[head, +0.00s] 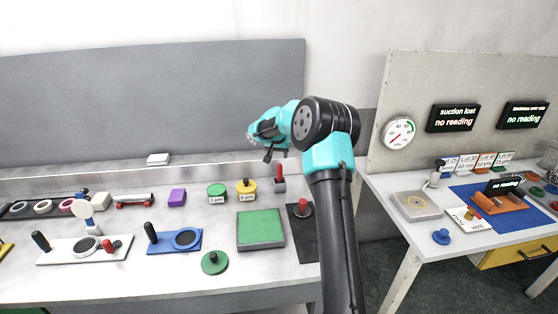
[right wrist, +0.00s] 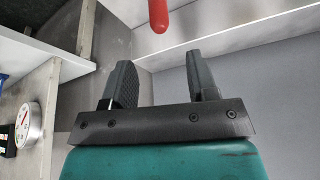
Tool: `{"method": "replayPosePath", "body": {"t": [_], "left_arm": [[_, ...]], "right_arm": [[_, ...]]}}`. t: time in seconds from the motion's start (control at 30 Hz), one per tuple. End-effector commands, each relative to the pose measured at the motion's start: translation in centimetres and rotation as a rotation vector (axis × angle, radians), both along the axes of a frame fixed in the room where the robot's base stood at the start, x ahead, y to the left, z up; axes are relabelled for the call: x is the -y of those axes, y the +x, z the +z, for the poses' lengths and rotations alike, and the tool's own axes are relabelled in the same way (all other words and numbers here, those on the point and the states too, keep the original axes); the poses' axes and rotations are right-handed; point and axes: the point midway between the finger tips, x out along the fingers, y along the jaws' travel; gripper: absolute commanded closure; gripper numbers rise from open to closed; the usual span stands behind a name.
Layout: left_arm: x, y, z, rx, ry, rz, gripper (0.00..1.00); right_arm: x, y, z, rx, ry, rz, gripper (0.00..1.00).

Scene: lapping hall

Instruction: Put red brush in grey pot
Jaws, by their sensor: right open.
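A red upright handle (head: 279,170), which looks like the red brush, stands near the back of the left bench. Its lower end meets a small dark grey holder (head: 280,187), which may be the grey pot; I cannot tell how deep it sits. In the right wrist view a rounded red end (right wrist: 158,15) shows beyond the fingertips, apart from them. My right gripper (head: 263,145) is open and empty, above and slightly left of the red handle; its two dark fingers (right wrist: 162,72) are spread in the right wrist view. My left gripper is not in view.
A green square plate (head: 261,230), a dark mat (head: 304,242) with a red-topped knob (head: 302,208), and yellow (head: 246,190) and green (head: 217,194) round containers stand nearby. A grey panel (head: 150,100) rises behind. A second table (head: 400,220) stands right, across a gap.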

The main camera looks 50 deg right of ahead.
Motion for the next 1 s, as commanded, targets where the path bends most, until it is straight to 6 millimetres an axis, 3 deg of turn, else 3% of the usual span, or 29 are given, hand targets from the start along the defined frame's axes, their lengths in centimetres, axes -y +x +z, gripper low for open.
{"method": "replayPosePath", "body": {"t": [0.2, 0.73, 0.87, 1.0], "left_arm": [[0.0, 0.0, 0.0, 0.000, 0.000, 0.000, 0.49], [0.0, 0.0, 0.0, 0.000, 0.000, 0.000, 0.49], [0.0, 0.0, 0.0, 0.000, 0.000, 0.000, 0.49], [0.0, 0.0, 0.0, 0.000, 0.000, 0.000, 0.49]], "right_arm": [[-0.4, -0.2, 1.0, -0.001, 0.001, 0.001, 0.47], [-0.7, -0.1, 0.8, 0.000, 0.010, 0.003, 0.47], [-2.6, 0.9, -0.1, 0.004, 0.062, 0.020, 0.47], [-7.0, 2.9, -2.1, 0.014, 0.183, 0.059, 0.47]]}}
